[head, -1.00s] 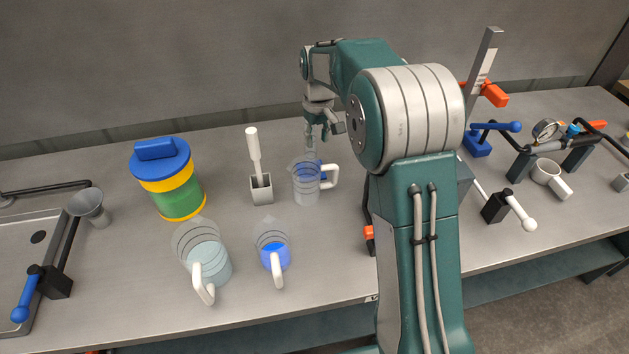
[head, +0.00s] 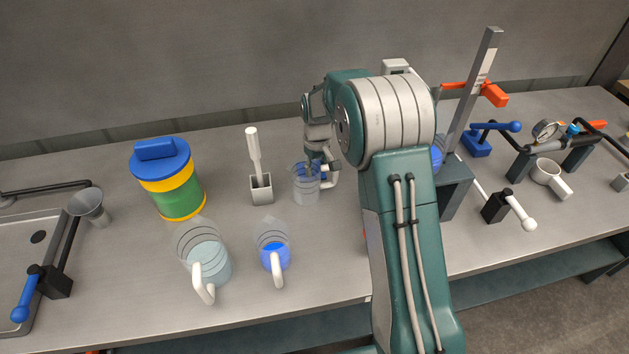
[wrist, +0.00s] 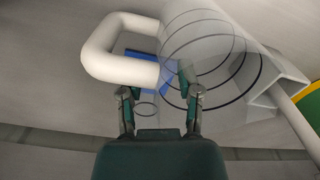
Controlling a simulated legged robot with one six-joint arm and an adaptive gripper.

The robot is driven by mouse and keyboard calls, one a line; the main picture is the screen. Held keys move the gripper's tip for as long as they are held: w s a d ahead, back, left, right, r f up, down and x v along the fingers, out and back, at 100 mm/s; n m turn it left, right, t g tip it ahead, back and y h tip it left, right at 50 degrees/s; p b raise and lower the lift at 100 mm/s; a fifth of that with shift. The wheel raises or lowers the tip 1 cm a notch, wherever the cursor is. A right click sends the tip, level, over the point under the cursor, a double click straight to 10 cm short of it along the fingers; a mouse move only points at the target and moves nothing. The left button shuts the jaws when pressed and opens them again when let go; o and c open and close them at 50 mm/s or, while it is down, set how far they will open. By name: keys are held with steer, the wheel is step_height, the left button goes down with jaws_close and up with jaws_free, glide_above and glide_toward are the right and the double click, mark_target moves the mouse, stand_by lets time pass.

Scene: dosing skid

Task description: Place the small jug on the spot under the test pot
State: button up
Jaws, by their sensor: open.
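A small clear jug (head: 306,186) with dark rings and a white handle stands towards the back of the bench. In the wrist view its clear body (wrist: 225,75) and white handle (wrist: 100,50) are close ahead. My gripper (wrist: 160,95) is open, its fingers near the handle and the jug wall; contact cannot be told. In the head view my gripper (head: 317,158) is over the jug's far rim. A second clear jug with blue liquid (head: 274,256) and a larger jug with pale liquid (head: 207,261) stand in front. The test pot and its spot are not clearly visible; my arm covers that area.
A grey square holder (head: 261,189) with a white-handled tool stands left of the jug. A blue-lidded yellow and green canister (head: 173,180) is further left.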

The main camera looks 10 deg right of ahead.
jaws_close()
steer(key=shift+r, duration=0.65)
steer(key=s+r, duration=1.1)
steer(key=s, duration=0.3)
steer(key=shift+d+r, duration=0.15)
steer(key=shift+r, duration=0.25)
steer(key=shift+s, duration=0.1)
